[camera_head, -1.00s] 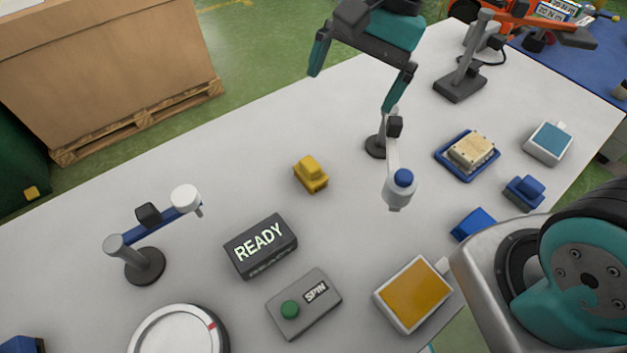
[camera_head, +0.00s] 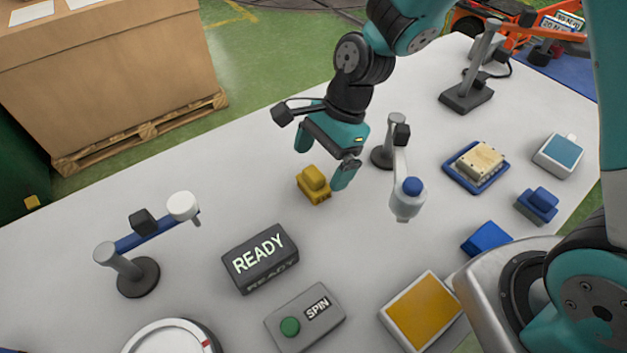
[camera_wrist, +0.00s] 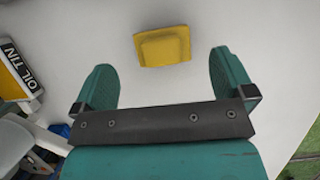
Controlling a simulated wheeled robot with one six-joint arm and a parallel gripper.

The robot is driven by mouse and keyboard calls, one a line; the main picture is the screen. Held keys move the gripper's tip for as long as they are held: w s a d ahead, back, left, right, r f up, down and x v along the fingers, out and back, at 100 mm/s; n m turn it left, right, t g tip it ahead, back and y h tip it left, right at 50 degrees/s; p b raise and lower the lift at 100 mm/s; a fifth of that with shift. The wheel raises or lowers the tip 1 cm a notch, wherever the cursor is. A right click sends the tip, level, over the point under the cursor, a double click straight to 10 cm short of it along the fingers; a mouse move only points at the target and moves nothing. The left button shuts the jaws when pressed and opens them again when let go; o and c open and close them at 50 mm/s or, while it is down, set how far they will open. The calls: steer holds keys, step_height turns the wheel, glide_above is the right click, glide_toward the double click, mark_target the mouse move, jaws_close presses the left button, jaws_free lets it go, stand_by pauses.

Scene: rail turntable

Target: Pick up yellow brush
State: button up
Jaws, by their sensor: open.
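The yellow brush (camera_head: 314,184) is a small block with a raised grip on top, standing on the white table in the head view. It also shows in the wrist view (camera_wrist: 162,47), ahead of my fingers and roughly centred between them. My gripper (camera_head: 322,170) is open and empty, its two teal fingers spread above and just behind the brush. In the head view the right finger comes down close to the brush's right side; I cannot tell whether it touches. The wrist view shows the fingertips (camera_wrist: 162,68) with clear table between them and the brush.
A jointed stand with a blue-capped white head (camera_head: 407,198) is close to the right of my gripper. A dark READY box (camera_head: 260,259) and a grey SPIN button box (camera_head: 305,318) stand nearer. Bare table lies left of the brush.

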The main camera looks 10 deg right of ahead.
mark_target(315, 172)
steer(key=shift+p+x, duration=0.4)
steer(key=shift+x, duration=2.35)
steer(key=shift+a+r, duration=0.1)
steer(key=c, duration=1.1)
step_height(315, 172, up, 20)
steer(key=shift+o, duration=0.9)
